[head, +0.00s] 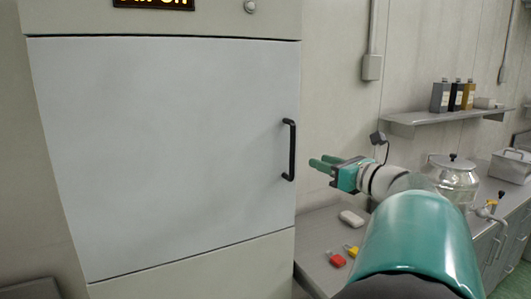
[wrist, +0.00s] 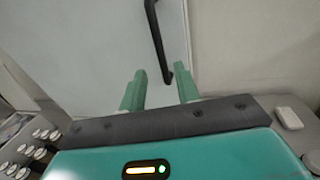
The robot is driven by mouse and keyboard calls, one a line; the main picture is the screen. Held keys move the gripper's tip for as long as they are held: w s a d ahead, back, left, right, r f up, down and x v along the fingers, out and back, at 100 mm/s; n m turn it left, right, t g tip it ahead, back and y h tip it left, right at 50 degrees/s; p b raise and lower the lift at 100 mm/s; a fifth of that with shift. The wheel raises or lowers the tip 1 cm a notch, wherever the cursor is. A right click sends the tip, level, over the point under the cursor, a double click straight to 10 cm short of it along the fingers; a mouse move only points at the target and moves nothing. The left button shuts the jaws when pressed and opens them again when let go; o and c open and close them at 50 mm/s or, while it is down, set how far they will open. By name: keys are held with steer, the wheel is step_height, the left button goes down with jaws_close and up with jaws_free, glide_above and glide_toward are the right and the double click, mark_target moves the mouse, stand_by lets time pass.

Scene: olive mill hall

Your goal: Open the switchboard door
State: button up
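The switchboard door (head: 165,150) is a large pale grey-blue panel. It looks shut, flush in its cabinet, and fills much of the wrist view (wrist: 85,45). A black upright bar handle (head: 290,150) sits near its right edge. In the wrist view the handle (wrist: 157,40) comes down from the top, its lower end appearing between my fingertips. My gripper (head: 322,162) is just right of the handle in the head view, its green fingers pointing at it. In the wrist view my gripper (wrist: 161,80) is open and empty, and seems short of the handle.
Below my arm, a grey counter (head: 316,236) holds a white block (head: 352,218), a red padlock-like item (head: 337,261) and a yellow one (head: 351,250). A steel pot (head: 453,178) stands behind my arm. A shelf (head: 450,117) with bottles hangs on the right wall.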

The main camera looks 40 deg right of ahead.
mark_target(292, 152)
steer(key=w, duration=1.1)
steer(key=shift+w+d, duration=0.1)
steer(key=shift+d, duration=0.3)
jaws_close()
